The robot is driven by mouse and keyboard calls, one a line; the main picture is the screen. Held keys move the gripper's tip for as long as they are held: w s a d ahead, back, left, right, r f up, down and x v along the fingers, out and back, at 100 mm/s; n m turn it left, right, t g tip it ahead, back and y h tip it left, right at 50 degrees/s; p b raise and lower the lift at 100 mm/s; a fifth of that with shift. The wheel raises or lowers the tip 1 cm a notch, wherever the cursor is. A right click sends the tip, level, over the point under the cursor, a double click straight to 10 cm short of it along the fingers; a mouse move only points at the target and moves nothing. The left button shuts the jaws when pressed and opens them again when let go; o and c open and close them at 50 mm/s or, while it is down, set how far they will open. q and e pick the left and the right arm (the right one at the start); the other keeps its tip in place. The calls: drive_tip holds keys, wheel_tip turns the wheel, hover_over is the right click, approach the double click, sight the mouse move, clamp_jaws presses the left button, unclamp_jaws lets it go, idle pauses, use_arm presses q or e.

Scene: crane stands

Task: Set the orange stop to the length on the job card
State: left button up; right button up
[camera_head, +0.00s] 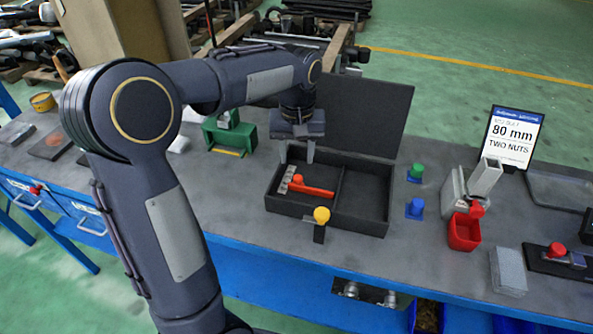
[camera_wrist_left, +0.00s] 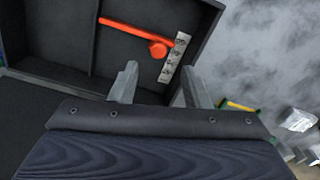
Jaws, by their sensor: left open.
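The job card (camera_head: 513,138) stands at the right of the bench and reads "80 mm" and "TWO NUTS". An orange bar with a round knob (camera_head: 312,189) lies beside a pale metal strip with several holes (camera_head: 287,180) in the left compartment of the black box. The bar also shows in the left wrist view (camera_wrist_left: 130,33). I cannot tell if it is the orange stop. My left gripper (camera_head: 297,156) is open and empty above the box's back left part; its fingers (camera_wrist_left: 158,80) point toward the box and touch nothing visible. My right gripper is out of view.
The black box (camera_head: 389,226) has its lid up and an empty right compartment. A yellow knob (camera_head: 321,215) stands before it. A green stand (camera_head: 231,135) is left.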

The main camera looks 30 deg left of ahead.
sight(298, 177)
use_arm(q)
wheel_tip(298, 177, down, 6)
drive_tip(key=shift+d, duration=0.15)
drive_tip(key=shift+c, duration=0.4)
clamp_jaws()
